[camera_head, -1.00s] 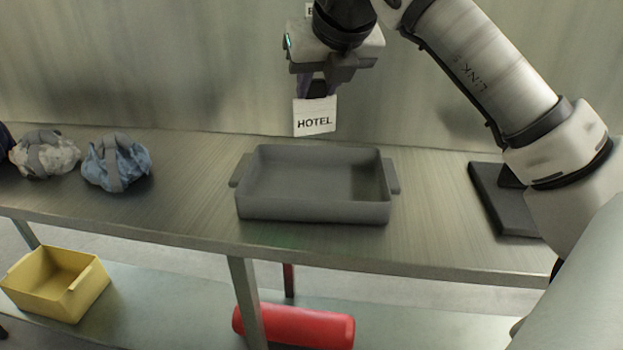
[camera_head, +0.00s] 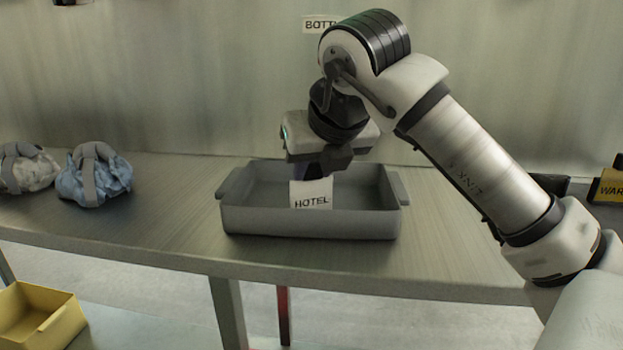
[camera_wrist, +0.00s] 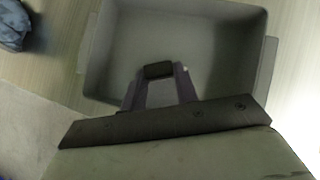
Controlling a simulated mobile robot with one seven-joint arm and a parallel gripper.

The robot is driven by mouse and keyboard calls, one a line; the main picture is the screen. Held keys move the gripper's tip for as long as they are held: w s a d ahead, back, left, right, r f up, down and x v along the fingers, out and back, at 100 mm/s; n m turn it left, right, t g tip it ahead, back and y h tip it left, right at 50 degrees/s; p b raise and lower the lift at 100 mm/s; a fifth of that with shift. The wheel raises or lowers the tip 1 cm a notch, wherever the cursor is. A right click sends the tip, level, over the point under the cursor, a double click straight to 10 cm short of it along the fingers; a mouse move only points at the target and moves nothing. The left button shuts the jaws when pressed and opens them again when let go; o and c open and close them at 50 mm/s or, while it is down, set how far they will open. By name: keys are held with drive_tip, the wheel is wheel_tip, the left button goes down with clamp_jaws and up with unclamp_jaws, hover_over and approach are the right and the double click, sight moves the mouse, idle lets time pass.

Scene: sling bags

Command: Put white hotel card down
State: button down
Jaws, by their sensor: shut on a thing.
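The white hotel card (camera_head: 311,194), marked HOTEL, hangs upright below my gripper (camera_head: 312,175) in the head view. My gripper is shut on the card's upper edge. The card is at the grey tray (camera_head: 310,225) on the table, with its lower edge within the tray's outline. I cannot tell whether it touches the tray floor. In the wrist view my gripper (camera_wrist: 160,75) points down into the tray (camera_wrist: 205,10), and the card's face cannot be made out there.
The tray stands on a metal table (camera_head: 180,220). Blue (camera_head: 100,185) and grey-white (camera_head: 30,172) bundles with grey straps lie at left. A yellow bin (camera_head: 38,318) is below. A BOTT-lettered label (camera_head: 314,24) is on the wall. The table between bundles and tray is clear.

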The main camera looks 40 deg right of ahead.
drive_tip(key=shift+f, duration=0.2)
drive_tip(key=c, duration=1.1)
unclamp_jaws()
drive_tip(key=shift+o, duration=0.2)
drive_tip(key=shift+r, duration=0.15)
drive_tip(key=shift+s+r, duration=0.1)
drive_tip(key=shift+r, duration=0.1)
drive_tip(key=p+v, duration=0.1)
drive_tip(key=v, duration=1)
drive_tip(key=shift+s+r+p, duration=0.25)
drive_tip(key=shift+r+p, duration=0.05)
drive_tip(key=shift+p, duration=0.05)
drive_tip(key=shift+a, duration=0.1)
